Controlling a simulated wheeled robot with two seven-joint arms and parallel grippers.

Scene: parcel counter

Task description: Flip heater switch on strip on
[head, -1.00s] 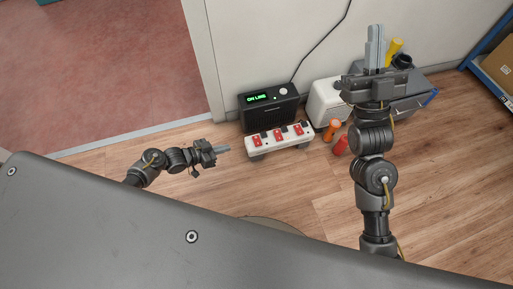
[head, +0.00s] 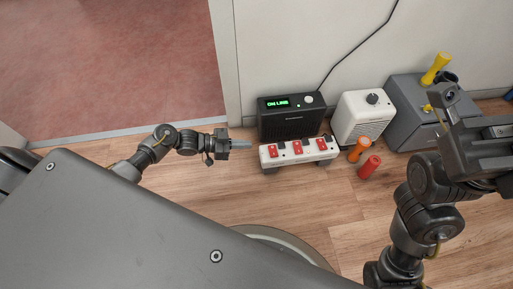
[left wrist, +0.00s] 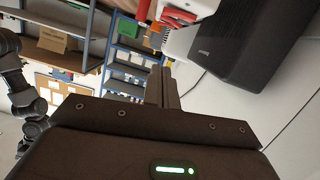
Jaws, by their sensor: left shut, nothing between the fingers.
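The white power strip (head: 315,155) with three red switches stands on short feet in front of a black box. Its left red switch (head: 272,152), middle red switch (head: 297,147) and right red switch (head: 321,144) show, but labels and positions are too small to read. My left gripper (head: 246,144) is shut and empty, pointing right, just off the strip's left end. In the left wrist view its fingers (left wrist: 161,87) are together, with the strip (left wrist: 184,38) beyond their tips. My right gripper (head: 482,140) is at the right edge, its fingers not clearly visible.
The black box (head: 291,124) has a green "ON LINE" display. A white heater-like unit (head: 362,121) with a dark knob and a grey toolbox (head: 409,115) stand to the right. An orange-handled thing (head: 359,150) and a red one (head: 370,167) stand near the strip's right end.

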